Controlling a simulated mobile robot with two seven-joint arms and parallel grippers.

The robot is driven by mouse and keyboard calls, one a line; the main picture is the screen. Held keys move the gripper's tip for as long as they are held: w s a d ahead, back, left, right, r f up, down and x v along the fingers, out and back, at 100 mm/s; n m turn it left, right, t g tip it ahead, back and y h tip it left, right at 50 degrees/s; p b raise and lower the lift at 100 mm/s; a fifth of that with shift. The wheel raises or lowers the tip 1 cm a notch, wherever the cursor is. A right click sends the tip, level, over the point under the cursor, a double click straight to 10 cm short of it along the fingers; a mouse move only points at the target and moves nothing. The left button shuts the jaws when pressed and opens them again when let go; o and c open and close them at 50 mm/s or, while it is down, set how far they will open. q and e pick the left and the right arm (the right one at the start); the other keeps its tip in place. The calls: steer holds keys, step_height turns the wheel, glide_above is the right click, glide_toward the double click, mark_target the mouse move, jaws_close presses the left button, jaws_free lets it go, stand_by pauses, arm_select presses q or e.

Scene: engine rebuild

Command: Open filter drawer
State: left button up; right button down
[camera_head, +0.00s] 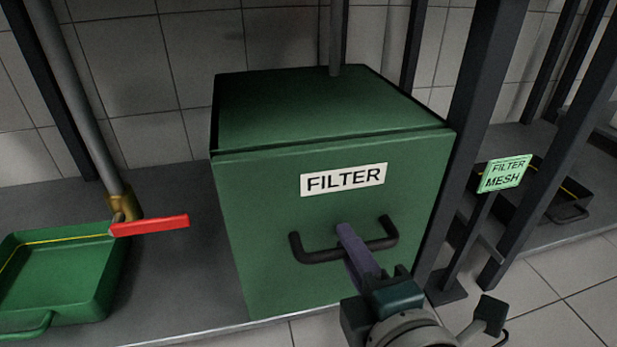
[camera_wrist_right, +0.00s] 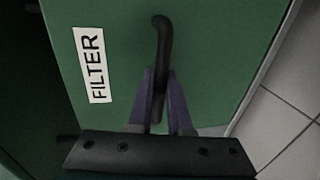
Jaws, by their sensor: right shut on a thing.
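The green filter drawer (camera_head: 270,230) is a large box front with a white FILTER label (camera_head: 343,179) and a black bar handle (camera_head: 320,252). A dark seam runs under its green top, and the front looks flush with the housing. My right gripper (camera_head: 345,232) is at the handle, its purple fingers closed around the middle of the bar. In the right wrist view, the fingers (camera_wrist_right: 160,98) sit on both sides of the handle (camera_wrist_right: 162,45), beside the FILTER label (camera_wrist_right: 93,65). My left gripper is not in view.
A green tray (camera_head: 60,270) stands at the left, under a pipe with a red valve lever (camera_head: 150,226). Dark posts (camera_head: 470,110) rise close to the box's right side. A FILTER MESH sign (camera_head: 504,174) and a dark tray (camera_head: 545,205) are farther right. Tiled floor lies in front.

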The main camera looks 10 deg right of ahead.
steer(key=f+p+v, duration=0.2)
steer(key=p+v, duration=0.1)
steer(key=v, duration=0.7)
steer(key=s+f+p+v, duration=0.1)
steer(key=p+v, duration=0.3)
steer(key=v, duration=0.7)
steer(key=shift+s+f, duration=0.25)
steer(key=shift+f, duration=0.35)
steer(key=c, duration=0.9)
jaws_free()
steer(key=shift+o, duration=0.2)
steer(key=shift+s, duration=0.15)
